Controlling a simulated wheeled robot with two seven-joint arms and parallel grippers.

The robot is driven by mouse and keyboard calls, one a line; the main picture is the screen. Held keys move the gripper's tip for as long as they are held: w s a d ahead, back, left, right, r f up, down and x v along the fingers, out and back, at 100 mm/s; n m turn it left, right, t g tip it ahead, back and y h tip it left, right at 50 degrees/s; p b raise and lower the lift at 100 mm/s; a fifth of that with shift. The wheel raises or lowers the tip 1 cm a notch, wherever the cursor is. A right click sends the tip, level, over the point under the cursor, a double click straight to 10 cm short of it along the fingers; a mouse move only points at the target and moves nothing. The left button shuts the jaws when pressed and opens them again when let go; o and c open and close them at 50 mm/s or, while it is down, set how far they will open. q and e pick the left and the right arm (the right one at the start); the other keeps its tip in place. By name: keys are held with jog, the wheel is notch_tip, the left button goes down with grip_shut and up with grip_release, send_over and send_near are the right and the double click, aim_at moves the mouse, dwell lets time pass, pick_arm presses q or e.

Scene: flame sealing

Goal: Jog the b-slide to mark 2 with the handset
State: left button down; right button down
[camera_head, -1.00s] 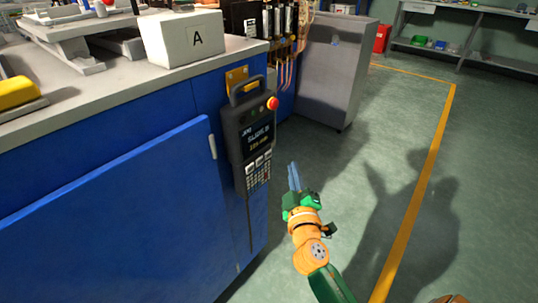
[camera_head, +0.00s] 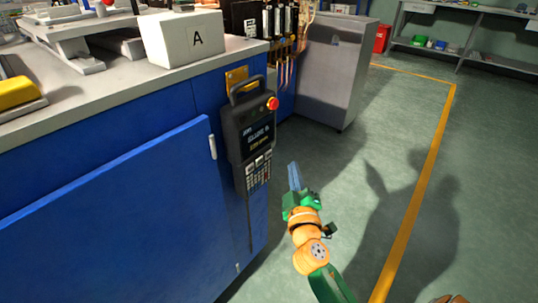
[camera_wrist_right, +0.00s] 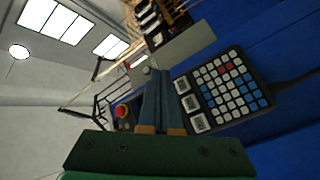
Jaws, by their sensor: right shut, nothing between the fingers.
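The handset (camera_head: 252,135) is a dark pendant with a screen, a keypad and a red stop button (camera_head: 272,103). It hangs upright on the blue side of the bench. Its screen reads "SLIDE B" in the head view; the smaller line below is too small to read surely. My right gripper (camera_head: 293,172) is shut and empty, to the right of the handset's keypad and apart from it in the head view. In the right wrist view the shut fingers (camera_wrist_right: 158,88) point toward the handset, beside the keypad (camera_wrist_right: 226,86). The left gripper is not in view.
A white box marked A (camera_head: 183,38) stands on the bench top (camera_head: 100,80). A grey cabinet (camera_head: 335,75) stands behind the handset. Open green floor with a yellow line (camera_head: 425,175) lies to the right.

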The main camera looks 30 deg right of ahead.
aim_at(268, 154)
jog(key=a+f+t+y+b, duration=0.1)
jog(key=a+f+t+y, duration=0.25)
jog(key=a+y, duration=0.5)
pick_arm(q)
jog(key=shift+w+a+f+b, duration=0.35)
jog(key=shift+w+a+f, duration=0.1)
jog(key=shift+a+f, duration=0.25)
pick_arm(e)
jog(key=s+d+r+m+t+h, duration=0.2)
jog(key=s+d+m+h, duration=0.1)
jog(key=d+m+h, duration=0.4)
jog(key=d+m, duration=0.3)
jog(key=shift+s+d+r+m, duration=0.15)
jog(key=shift+s+d+m, duration=0.1)
jog(key=shift+m, duration=0.15)
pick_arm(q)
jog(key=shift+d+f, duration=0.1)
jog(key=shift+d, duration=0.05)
pick_arm(e)
jog(key=shift+w+h, duration=0.1)
jog(key=shift+h, duration=0.15)
